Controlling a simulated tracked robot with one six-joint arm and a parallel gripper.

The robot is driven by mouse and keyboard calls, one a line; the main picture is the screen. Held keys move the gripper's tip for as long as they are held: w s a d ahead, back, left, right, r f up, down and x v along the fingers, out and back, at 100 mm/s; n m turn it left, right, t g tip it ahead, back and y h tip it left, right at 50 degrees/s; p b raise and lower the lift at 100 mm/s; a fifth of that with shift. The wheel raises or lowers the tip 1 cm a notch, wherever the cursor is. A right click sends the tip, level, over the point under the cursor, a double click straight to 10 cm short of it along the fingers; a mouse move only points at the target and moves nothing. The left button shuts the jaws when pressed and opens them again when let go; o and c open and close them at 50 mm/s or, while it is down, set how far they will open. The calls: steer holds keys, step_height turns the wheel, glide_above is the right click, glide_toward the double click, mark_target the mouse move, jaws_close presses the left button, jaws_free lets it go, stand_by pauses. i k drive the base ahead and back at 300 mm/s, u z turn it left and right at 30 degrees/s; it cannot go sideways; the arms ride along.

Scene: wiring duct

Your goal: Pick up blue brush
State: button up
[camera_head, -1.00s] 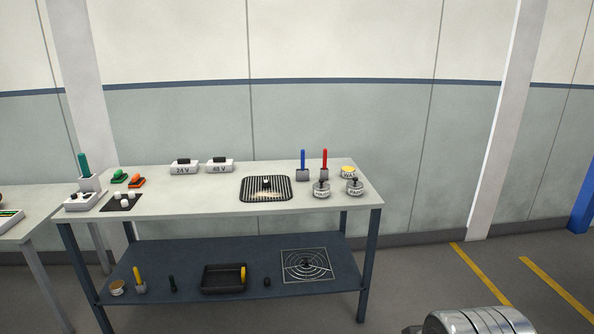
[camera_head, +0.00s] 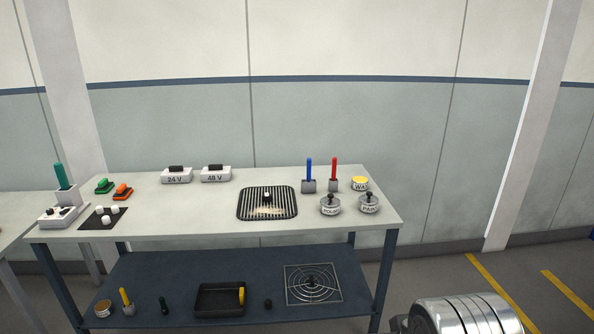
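The blue brush (camera_head: 309,171) stands upright on the table top, its blue handle up and its lower end in a small grey holder (camera_head: 308,186). A red brush (camera_head: 334,170) stands the same way just to its right. My gripper's fingers are not in view. Only a metallic rounded part of my own body shows at the bottom right, well apart from the table.
The light table top (camera_head: 200,219) also holds a black grill (camera_head: 267,203), two labelled jars (camera_head: 330,205), a yellow-lidded tin (camera_head: 360,183) and white 24 V and 48 V boxes (camera_head: 176,175). The lower shelf (camera_head: 160,276) carries a black tray (camera_head: 219,300). Floor at the right is clear.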

mark_target(309, 161)
steer(key=u, duration=0.15)
steer(key=i, duration=1.4)
steer(key=u, duration=0.3)
steer(key=i, duration=1.2)
steer(key=u, duration=0.1)
